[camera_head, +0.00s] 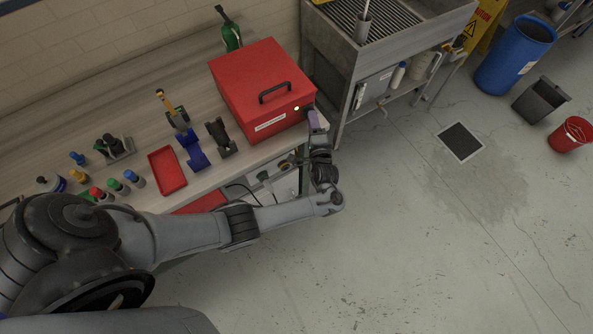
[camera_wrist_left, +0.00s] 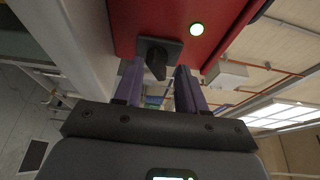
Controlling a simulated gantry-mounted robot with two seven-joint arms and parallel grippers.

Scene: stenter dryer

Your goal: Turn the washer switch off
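The washer is a red box (camera_head: 262,88) with a black handle on its lid, standing at the right end of the bench. Its red front also fills the top of the left wrist view (camera_wrist_left: 205,50). A dark switch (camera_wrist_left: 157,56) with a small protruding knob sits on that front. A lit round lamp (camera_wrist_left: 197,29) is beside it, and the lamp also glows in the head view (camera_head: 297,108). My left gripper (camera_head: 314,118) is at the box's front right corner. Its two purple fingers (camera_wrist_left: 160,82) are apart, with the knob near the gap between their tips. Contact cannot be told. My right gripper is out of view.
The wooden bench (camera_head: 225,118) holds a red tray (camera_head: 167,170), blue and black holders, and several small bottles left of the washer. A metal sink unit (camera_head: 345,62) stands close on the right. The floor (camera_head: 400,240) in front is clear.

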